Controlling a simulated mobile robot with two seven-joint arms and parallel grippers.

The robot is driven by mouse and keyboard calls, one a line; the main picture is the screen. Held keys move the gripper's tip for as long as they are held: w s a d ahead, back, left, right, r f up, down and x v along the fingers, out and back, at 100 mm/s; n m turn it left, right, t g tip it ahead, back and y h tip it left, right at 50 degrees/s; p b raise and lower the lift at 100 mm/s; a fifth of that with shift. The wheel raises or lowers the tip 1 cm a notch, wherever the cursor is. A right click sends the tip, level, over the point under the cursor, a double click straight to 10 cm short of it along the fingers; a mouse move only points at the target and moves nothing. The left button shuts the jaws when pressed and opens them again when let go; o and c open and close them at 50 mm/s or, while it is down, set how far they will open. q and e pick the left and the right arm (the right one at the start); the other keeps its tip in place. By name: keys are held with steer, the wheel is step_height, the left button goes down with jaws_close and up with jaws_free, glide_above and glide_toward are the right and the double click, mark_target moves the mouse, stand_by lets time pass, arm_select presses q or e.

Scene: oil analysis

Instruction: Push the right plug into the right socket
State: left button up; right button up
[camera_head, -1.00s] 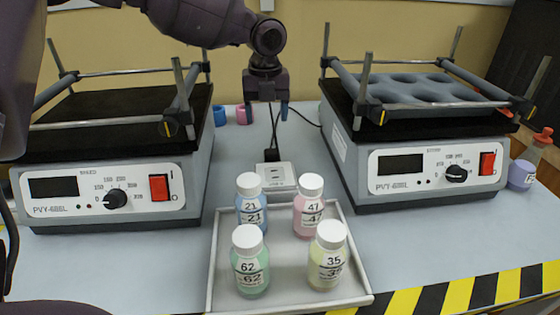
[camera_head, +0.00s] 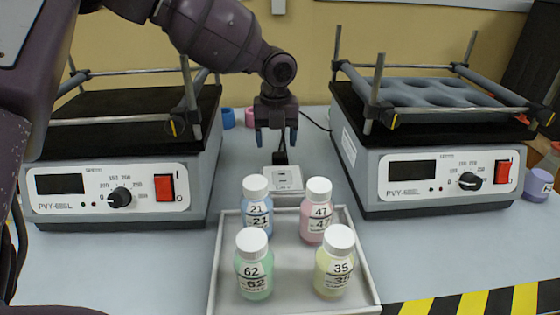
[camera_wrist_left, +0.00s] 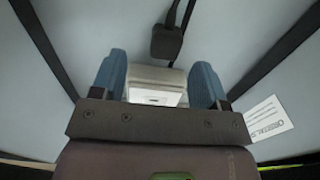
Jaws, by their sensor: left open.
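A black plug (camera_head: 280,158) with a dark cable stands at the back edge of a small white socket box (camera_head: 288,184), behind the tray. In the left wrist view the plug (camera_wrist_left: 166,42) lies just beyond the pale socket box (camera_wrist_left: 156,88). I cannot tell whether the plug is seated in a socket. My left gripper (camera_head: 275,139) points down above the plug, open and empty, with its blue fingertips apart. My right gripper is not in view.
Shaker machines stand on the left (camera_head: 110,190) and right (camera_head: 440,175), leaving a narrow lane between them. A white tray (camera_head: 219,270) holding several capped bottles is in front of the socket box. Blue (camera_head: 228,118) and pink (camera_head: 250,117) items stand at the back.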

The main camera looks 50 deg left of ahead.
mark_target(279, 154)
arm_select(q)
steer(key=f, duration=0.3)
steer(key=f+b, duration=0.1)
steer(key=shift+w+d+f, duration=0.15)
steer(key=shift+w+d, duration=0.1)
steer(key=shift+d, duration=0.1)
steer(key=shift+f, duration=0.45)
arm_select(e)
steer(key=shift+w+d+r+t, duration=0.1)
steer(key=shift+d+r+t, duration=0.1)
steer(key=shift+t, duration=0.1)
arm_select(q)
steer(key=c, duration=1)
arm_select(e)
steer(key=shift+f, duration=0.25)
arm_select(q)
steer(key=shift+o, duration=0.2)
